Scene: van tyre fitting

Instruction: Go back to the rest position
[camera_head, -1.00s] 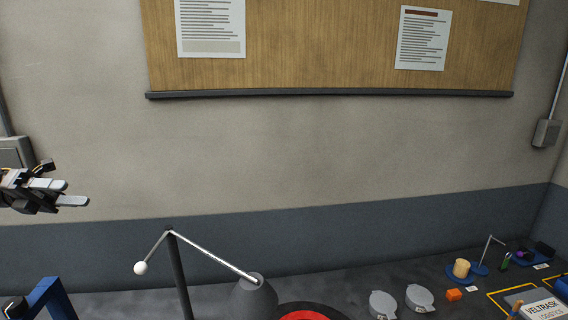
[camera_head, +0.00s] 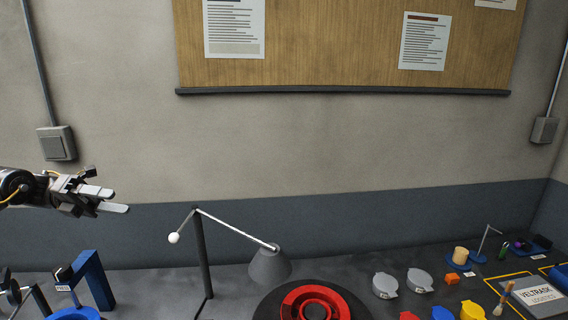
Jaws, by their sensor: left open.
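My left gripper (camera_head: 120,200) comes in from the left edge, in front of the wall and above the bench. Its two pale fingers point right and lie apart, with nothing between them. It touches nothing that I can see. My right gripper is not in the view.
A lamp (camera_head: 269,264) on a dark post stands right of my left gripper, lower down. A blue frame (camera_head: 94,279) stands below the gripper. A red ring (camera_head: 333,295) lies on a dark round base. Grey lidded pots (camera_head: 419,280) and small parts fill the right.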

